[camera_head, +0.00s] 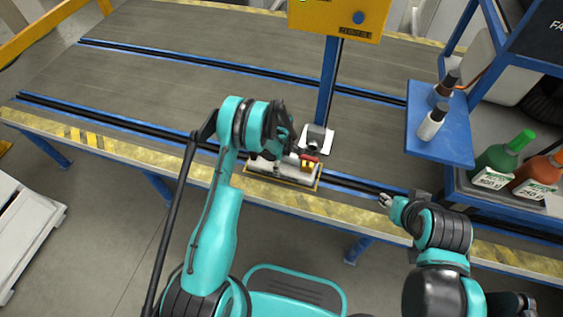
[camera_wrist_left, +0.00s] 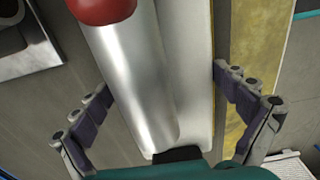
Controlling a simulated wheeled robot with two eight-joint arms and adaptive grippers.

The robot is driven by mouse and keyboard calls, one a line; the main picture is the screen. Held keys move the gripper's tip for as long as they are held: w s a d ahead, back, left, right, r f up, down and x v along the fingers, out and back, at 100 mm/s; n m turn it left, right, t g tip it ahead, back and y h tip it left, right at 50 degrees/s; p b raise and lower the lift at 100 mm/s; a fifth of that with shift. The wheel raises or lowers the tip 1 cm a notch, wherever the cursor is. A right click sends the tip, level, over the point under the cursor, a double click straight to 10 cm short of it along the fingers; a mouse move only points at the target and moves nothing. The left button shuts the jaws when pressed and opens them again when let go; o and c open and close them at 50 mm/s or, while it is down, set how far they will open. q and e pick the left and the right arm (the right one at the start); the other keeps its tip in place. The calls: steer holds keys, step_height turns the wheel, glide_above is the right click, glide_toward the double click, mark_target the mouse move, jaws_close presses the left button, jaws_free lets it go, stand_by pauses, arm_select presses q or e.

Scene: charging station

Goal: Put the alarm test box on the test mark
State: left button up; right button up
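A silver cylinder with a red end (camera_wrist_left: 135,75) lies on a pale base in the left wrist view. In the head view this silver and white unit (camera_head: 265,167) lies at the conveyor's near edge, inside a yellow outline (camera_head: 284,183), with red and yellow parts at its right end. I cannot tell which thing is the alarm test box or the test mark. My left gripper (camera_head: 288,147) is above the unit; in the left wrist view its fingers (camera_wrist_left: 162,82) are spread on both sides of the cylinder. My right gripper (camera_head: 386,201) is small, near the conveyor's front edge, its opening unclear.
A small dark device on a white plate (camera_head: 326,135) sits just behind the unit, near a blue post (camera_head: 327,80) carrying a yellow box (camera_head: 335,15). At right, a blue shelf (camera_head: 452,146) holds two small bottles; green and orange bottles stand lower. The conveyor's left is clear.

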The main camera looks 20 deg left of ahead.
arm_select(q)
steer(key=s+r+m+t+p, duration=0.2)
steer(key=s+r+m, duration=0.2)
steer(key=r, duration=1.3)
steer(key=s+r+m+t+p, duration=0.1)
steer(key=s+r+m+p, duration=0.2)
steer(key=r, duration=1.3)
steer(key=s+r+m+t, duration=0.2)
steer(key=s+m, duration=0.3)
steer(key=s, duration=0.4)
steer(key=s+r+m+t, duration=0.2)
steer(key=s+r+m, duration=0.3)
steer(key=s, duration=0.5)
steer(key=shift+r+m+b, duration=0.15)
steer(key=shift+m+b, duration=0.15)
